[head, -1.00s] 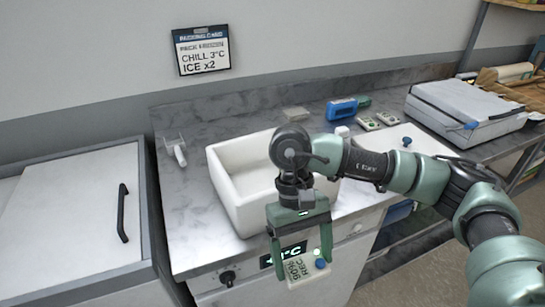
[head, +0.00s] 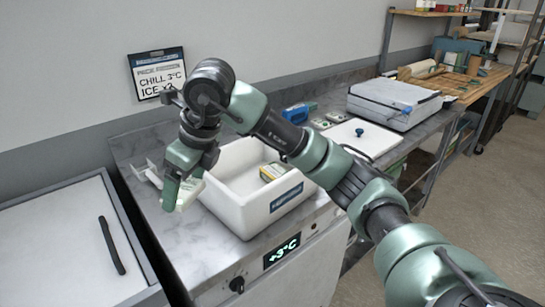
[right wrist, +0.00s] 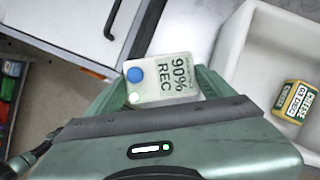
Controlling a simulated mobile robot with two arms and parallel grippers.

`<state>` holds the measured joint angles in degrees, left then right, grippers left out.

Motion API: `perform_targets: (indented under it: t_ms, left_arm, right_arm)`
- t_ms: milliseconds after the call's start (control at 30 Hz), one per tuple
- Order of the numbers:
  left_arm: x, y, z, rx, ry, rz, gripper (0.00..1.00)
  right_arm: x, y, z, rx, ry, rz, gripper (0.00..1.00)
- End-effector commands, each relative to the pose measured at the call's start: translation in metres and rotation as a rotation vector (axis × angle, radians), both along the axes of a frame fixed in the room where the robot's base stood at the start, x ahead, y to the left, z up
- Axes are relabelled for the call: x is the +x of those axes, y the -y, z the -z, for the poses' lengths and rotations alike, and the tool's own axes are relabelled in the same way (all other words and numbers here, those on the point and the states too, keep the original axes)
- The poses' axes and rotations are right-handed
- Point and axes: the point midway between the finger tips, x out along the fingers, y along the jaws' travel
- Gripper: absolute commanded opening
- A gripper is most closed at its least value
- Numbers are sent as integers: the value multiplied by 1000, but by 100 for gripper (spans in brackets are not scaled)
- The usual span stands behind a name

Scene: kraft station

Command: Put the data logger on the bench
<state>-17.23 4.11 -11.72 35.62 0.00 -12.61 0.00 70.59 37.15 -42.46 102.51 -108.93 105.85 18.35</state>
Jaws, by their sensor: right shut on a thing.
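The data logger is a small pale device (right wrist: 165,80) with a blue button and the text "90% REC", seen in the right wrist view. My right gripper (right wrist: 168,88) is shut on it. In the head view, the right gripper (head: 182,185) hangs over the left part of the grey marble bench top (head: 190,248), left of the white bin. The logger's pale edge (head: 190,193) shows beside the fingers, mostly hidden by them. I cannot tell how high above the bench it is. My left gripper is not in view.
The white bin (head: 250,217) holds a yellow-green cheese carton (head: 271,172). A white scoop-like tool (head: 151,175) lies left of the gripper. The front-left bench top is clear.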

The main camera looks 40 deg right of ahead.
Motion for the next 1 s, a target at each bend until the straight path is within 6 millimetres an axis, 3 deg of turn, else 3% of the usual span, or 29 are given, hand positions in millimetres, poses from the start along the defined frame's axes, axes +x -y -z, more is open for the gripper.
perform_targets:
  t_ms: [200,467,567,1000]
  left_arm:
    - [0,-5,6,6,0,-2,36]
    - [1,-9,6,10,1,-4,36]
    - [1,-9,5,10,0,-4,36]
    - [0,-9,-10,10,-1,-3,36]
  right_arm:
    - [20,-1,-27,0,-1,416,41]
    - [25,2,-31,1,-6,546,41]
    - [24,2,-17,0,-10,544,41]
    - [23,2,95,-1,-12,542,41]
